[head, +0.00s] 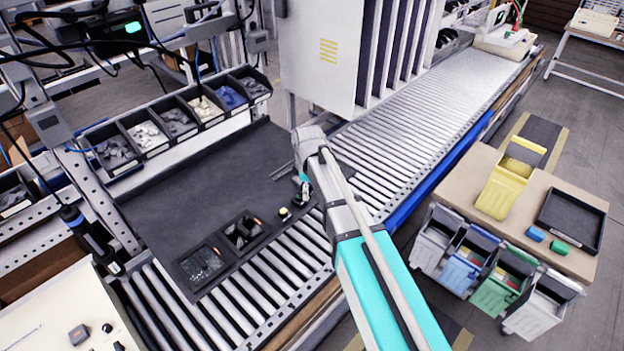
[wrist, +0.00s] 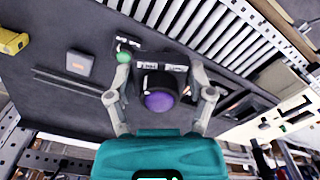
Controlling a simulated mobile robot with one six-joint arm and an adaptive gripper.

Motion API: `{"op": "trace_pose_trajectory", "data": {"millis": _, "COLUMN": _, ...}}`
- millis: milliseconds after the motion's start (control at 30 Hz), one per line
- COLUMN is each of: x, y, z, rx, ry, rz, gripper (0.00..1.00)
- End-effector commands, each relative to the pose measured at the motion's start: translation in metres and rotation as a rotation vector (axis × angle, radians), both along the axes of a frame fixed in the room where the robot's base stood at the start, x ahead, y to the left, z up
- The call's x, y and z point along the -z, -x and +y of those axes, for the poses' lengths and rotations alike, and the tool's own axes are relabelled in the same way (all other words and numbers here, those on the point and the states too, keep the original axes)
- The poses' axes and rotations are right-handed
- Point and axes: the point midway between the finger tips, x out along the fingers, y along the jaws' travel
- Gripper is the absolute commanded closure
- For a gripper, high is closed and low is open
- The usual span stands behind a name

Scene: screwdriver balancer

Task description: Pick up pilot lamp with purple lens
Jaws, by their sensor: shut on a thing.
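The pilot lamp with purple lens (wrist: 160,102) sits between the two fingers of my gripper (wrist: 160,96) in the wrist view, its lens facing the camera. Its black body has pale markings along the far edge. My gripper is shut on it, one finger on each side. In the head view my gripper (head: 303,190) is over the right side of the dark mat, and I cannot make out the purple lens there. I cannot tell whether the lamp is clear of the mat. A green-lensed part (wrist: 123,57) is just beyond the left finger.
A small yellow-topped part (head: 284,212) stands near my gripper. Two dark trays (head: 243,232) (head: 203,264) with small parts lie at the mat's front. A row of parts bins (head: 150,137) lines the back. The middle of the mat (head: 205,185) is clear. Rollers (head: 400,115) run alongside.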

Motion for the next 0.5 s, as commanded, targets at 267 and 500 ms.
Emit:
{"op": "trace_pose_trajectory", "data": {"millis": 267, "x": -0.008, "y": 0.017, "z": 0.003, "rx": 0.0, "ry": 0.0, "rz": 0.0, "gripper": 0.83}}
{"op": "trace_pose_trajectory", "data": {"millis": 500, "x": -0.008, "y": 0.017, "z": 0.003, "rx": 0.0, "ry": 0.0, "rz": 0.0, "gripper": 0.83}}
